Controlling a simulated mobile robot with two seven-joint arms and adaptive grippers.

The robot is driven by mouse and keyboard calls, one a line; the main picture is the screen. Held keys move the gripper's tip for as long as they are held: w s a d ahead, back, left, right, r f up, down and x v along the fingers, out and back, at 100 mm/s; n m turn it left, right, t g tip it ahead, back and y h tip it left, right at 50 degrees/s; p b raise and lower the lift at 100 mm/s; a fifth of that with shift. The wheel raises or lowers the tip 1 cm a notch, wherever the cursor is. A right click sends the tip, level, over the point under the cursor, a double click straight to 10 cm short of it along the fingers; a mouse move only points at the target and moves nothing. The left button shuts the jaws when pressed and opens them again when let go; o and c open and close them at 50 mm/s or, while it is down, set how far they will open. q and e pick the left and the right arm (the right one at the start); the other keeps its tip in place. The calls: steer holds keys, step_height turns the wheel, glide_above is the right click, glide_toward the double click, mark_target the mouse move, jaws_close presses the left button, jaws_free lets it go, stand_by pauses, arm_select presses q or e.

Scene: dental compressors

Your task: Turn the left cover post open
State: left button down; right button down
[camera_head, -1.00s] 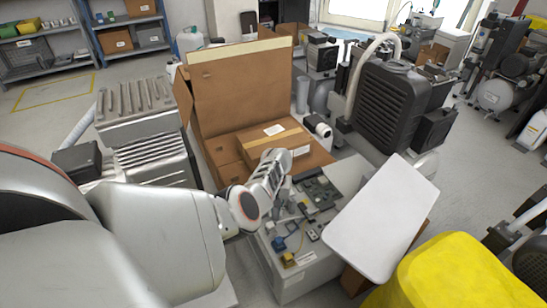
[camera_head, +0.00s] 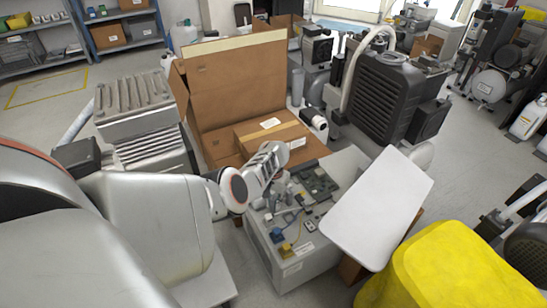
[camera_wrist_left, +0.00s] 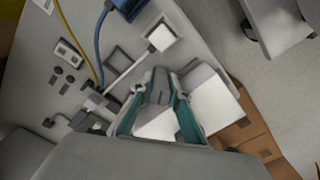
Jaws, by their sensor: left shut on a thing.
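A grey box-shaped unit (camera_head: 284,270) stands in the middle of the head view, with small electrical parts on its top. My left gripper (camera_head: 283,194) is low over this top. In the left wrist view, my left gripper's two teal-edged fingers (camera_wrist_left: 160,118) are closed around a small grey piece (camera_wrist_left: 159,84), which looks like the left cover post. The fingers and the gripper's own body hide most of it, so its turn angle cannot be told. A white cover panel (camera_head: 372,212) lies tilted at the unit's right side.
An open cardboard box (camera_head: 238,85) stands behind the unit, with a closed carton (camera_head: 272,141) inside. A ribbed grey unit (camera_head: 140,105) is at the left and a yellow cover (camera_head: 445,275) at the front right. Blue and yellow connectors (camera_head: 279,238) sit near the gripper.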

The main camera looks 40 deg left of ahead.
arm_select(q)
steer(key=shift+s+f, duration=0.15)
steer(key=shift+f, duration=0.05)
steer(key=c, duration=1.9)
jaws_free()
steer(key=shift+r, duration=0.1)
arm_select(e)
steer(key=shift+w+a+r, duration=0.1)
steer(key=shift+w+r, duration=0.05)
steer(key=shift+w, duration=0.1)
steer(key=shift+r, duration=0.1)
arm_select(q)
steer(key=shift+w+r, duration=0.2)
steer(key=shift+r, duration=0.5)
steer(key=shift+s+r, duration=0.15)
steer(key=shift+r, duration=3.1)
arm_select(e)
steer(key=shift+s, duration=0.1)
